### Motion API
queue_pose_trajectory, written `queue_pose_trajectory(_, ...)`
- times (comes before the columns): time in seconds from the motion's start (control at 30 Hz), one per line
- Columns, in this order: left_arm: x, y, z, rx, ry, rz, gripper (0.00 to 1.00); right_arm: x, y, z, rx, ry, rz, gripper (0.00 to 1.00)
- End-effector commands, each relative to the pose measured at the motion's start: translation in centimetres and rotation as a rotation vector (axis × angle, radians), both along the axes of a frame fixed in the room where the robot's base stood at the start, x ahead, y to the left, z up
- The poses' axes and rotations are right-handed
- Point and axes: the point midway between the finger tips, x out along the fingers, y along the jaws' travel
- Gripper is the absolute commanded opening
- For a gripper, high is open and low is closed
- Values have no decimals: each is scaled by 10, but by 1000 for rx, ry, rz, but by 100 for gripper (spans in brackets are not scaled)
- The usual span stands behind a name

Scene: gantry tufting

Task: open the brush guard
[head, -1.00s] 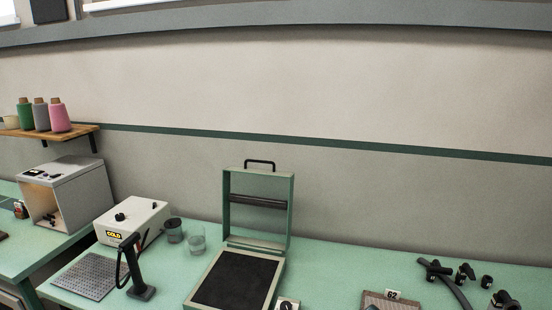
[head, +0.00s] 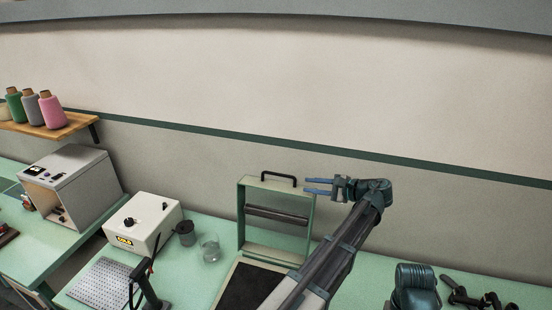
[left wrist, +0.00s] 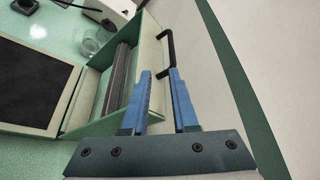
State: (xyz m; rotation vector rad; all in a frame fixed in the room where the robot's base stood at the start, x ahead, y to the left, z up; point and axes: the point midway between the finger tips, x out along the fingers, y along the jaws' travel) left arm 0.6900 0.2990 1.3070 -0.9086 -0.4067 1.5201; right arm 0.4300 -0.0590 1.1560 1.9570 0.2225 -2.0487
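The brush guard (head: 242,216) is a pale green frame with a dark roller bar across it. It stands upright, raised at the back edge of a box with a black pad (head: 248,288). A black handle (head: 279,177) is on its top edge. My left gripper (head: 306,186) is beside the guard's upper right corner, its blue fingers apart and empty, pointing left. My left arm hides the box's right side.
A white box (head: 143,222) with a knob, a dark cup (head: 186,234) and a clear glass (head: 210,250) stand left of the guard. A perforated plate (head: 98,282) lies at front left. Black fittings (head: 490,302) lie at lower right. The wall is close behind.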

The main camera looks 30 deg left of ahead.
Motion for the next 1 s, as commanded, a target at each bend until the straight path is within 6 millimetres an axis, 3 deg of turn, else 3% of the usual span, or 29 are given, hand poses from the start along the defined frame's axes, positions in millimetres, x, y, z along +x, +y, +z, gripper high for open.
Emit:
queue_pose_trajectory(0.13,6,6,14,35,15,1,27,0,0,6,0,0,-1,50)
queue_pose_trajectory(0.43,7,19,8,39,17,2,27,0,0,1,0,0,-1,50)
queue_pose_trajectory(1.0,13,119,-20,38,16,1,27,0,0,-28,1,-2,-3,50)
